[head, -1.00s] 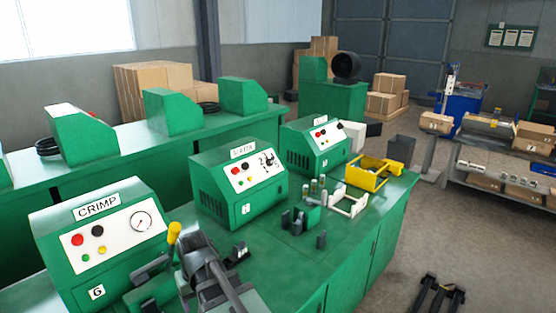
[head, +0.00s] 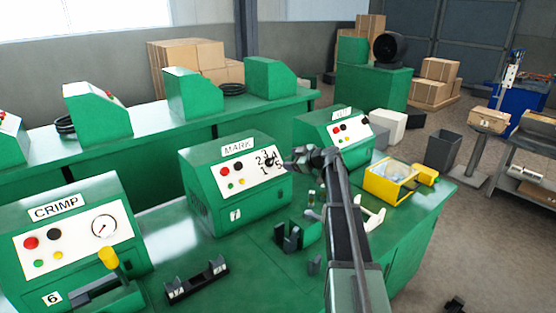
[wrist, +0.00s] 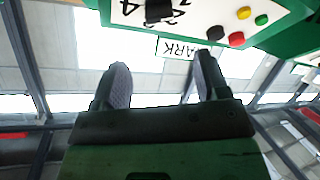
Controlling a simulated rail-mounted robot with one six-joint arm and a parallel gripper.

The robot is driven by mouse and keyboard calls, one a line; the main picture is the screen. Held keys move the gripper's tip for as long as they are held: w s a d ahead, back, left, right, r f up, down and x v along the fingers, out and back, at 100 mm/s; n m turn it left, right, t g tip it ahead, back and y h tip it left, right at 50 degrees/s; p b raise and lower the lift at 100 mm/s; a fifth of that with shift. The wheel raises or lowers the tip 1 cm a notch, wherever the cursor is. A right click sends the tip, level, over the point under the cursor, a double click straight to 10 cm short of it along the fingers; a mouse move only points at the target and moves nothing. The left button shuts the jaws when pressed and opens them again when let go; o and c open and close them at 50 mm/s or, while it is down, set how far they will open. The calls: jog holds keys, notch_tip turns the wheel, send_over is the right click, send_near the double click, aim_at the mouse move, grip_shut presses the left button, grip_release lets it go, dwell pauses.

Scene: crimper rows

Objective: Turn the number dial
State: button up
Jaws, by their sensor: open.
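The number dial (head: 270,161) is a small dark knob ringed by printed numbers on the white panel of the green MARK machine (head: 208,188). In the wrist view the dark knob (wrist: 159,10) shows at the top edge, partly cut off, with a 4 beside it. My gripper (head: 290,162) is just right of the dial in the head view and overlaps part of the numbers. In the wrist view my gripper (wrist: 161,72) has two grey fingers wide apart with nothing between them. The knob lies beyond the fingertips. Which number it points to is unclear.
The CRIMP machine (head: 62,225) with a gauge and yellow-tipped lever stands at the left. Another green machine (head: 318,131) stands behind my arm. A yellow fixture (head: 392,183) and dark holders (head: 290,238) are on the bench.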

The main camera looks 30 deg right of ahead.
aim_at(272, 160)
jog(key=b+x, duration=0.3)
jog(key=x, duration=0.6)
jog(key=shift+w+a+f+b, duration=0.15)
jog(key=shift+w+f+b, duration=0.1)
jog(key=shift+f+b, duration=0.05)
jog(key=shift+w+a+f, duration=0.1)
jog(key=shift+w+a, duration=0.1)
jog(key=shift+w, duration=0.25)
jog(key=c, duration=0.9)
